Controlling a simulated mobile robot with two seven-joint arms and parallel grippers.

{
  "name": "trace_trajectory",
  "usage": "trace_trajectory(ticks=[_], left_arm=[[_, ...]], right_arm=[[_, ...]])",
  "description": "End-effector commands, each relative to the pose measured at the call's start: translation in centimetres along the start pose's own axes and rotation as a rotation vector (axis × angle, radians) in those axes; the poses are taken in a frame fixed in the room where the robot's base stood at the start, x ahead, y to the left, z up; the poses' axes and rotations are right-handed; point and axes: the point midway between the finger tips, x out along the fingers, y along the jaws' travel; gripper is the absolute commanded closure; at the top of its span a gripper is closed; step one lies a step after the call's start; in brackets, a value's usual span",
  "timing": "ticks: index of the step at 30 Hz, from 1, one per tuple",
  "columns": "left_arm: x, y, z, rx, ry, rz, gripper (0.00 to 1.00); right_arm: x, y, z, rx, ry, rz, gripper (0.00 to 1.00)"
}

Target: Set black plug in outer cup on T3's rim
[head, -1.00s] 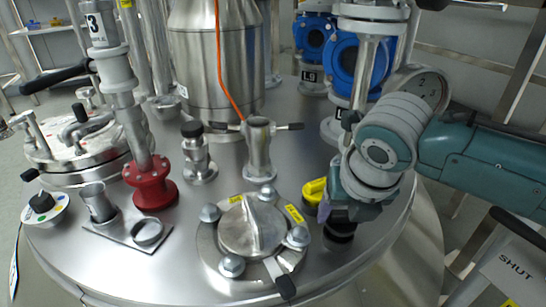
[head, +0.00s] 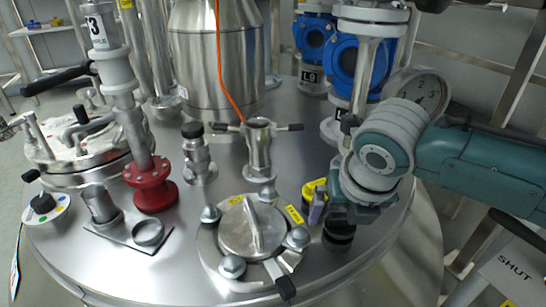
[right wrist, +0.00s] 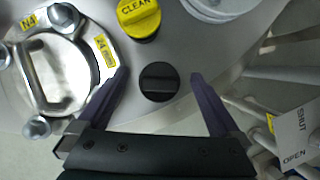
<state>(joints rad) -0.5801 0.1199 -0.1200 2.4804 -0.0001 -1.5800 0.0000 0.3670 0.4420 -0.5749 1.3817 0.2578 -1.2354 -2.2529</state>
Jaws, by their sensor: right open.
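A black plug (head: 338,232) stands near the right front edge of the steel vessel lid. In the right wrist view the round black plug (right wrist: 158,82) has a bar across its top and lies between my fingers, with gaps on both sides. My right gripper (right wrist: 159,76) is open around it, not visibly touching. In the head view my right gripper (head: 338,213) is directly over the plug; one purple finger shows, the other is hidden. A plate at the lid's left front carries a short open ring (head: 148,233) and a taller tube (head: 99,204); I cannot tell which is the outer cup.
A yellow CLEAN plug (right wrist: 140,16) stands close beside the black one. A bolted round cover (head: 250,230) lies left of them. A metal post with handles (head: 258,150), a red flange (head: 151,183) and a black-capped fitting (head: 197,155) stand between plug and plate.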

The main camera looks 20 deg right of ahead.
Motion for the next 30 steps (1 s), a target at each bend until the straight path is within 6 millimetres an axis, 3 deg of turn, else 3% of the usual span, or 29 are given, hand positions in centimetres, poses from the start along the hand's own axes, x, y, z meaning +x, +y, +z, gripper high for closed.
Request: trace_trajectory(ticks=[8,21,30], left_arm=[[-0.6,0.0,-0.2,0.0,0.0,0.0,0.76],[-6.6,-0.2,-2.1,0.0,-0.001,0.0,0.76],[-7.5,-0.3,-2.4,0.0,-0.001,0.0,0.76]], right_arm=[[-0.7,0.0,0.1,-0.001,0.0,0.0,0.0],[-8.8,0.0,0.2,-0.002,0.0,0.0,0.0],[-10.4,0.1,0.0,0.009,0.002,0.003,0.0]])
